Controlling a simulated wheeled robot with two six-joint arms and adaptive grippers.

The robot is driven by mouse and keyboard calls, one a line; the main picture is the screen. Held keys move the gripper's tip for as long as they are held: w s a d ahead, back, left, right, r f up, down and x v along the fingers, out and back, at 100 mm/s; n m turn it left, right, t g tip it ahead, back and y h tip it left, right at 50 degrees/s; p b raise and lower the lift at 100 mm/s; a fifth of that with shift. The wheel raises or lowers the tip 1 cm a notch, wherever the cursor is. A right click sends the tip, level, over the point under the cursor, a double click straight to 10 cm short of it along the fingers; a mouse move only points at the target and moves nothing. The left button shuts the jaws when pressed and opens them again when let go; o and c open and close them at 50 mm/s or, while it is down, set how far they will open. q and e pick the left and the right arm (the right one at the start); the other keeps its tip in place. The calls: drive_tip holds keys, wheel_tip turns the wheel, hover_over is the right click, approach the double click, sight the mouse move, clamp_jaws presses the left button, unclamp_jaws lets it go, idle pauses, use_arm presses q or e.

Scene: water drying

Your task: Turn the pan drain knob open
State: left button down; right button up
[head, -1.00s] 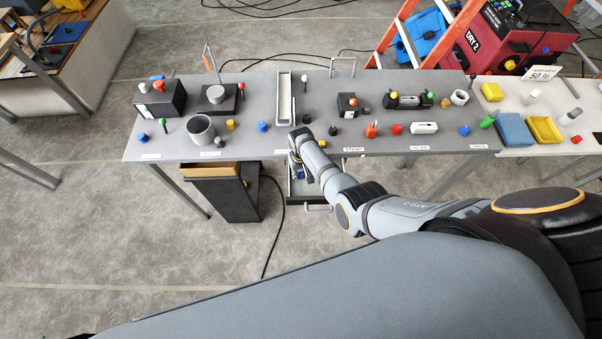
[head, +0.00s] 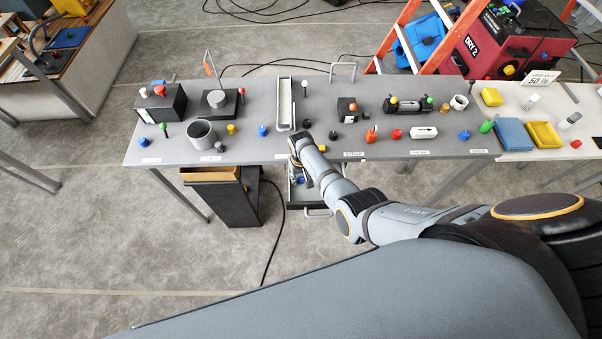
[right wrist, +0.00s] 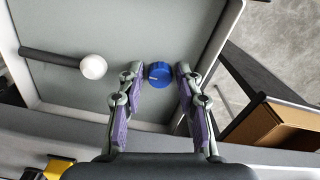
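In the right wrist view a round blue knob (right wrist: 160,73) with a pale line on its face sits on the grey pan (right wrist: 210,30). I take it for the drain knob. My right gripper (right wrist: 159,80) is open, with one finger on each side of the knob. I cannot tell whether the fingertips touch it. A black lever with a white ball end (right wrist: 93,67) lies left of the fingers. In the head view the pan (head: 318,198) shows below the table's front edge, partly hidden by my right arm. My left gripper is not in view.
The grey table (head: 270,100) carries several small knobs, boxes and a cup above the pan. A black bin (head: 235,200) stands left of the pan; its brown top (right wrist: 280,130) shows in the right wrist view. An orange ladder (head: 395,35) stands behind the table.

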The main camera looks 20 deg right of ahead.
sight(301, 180)
wheel_tip(301, 180, up, 12)
drive_tip(key=shift+f, duration=0.15)
idle(0.4)
drive_tip(key=shift+s, duration=0.1)
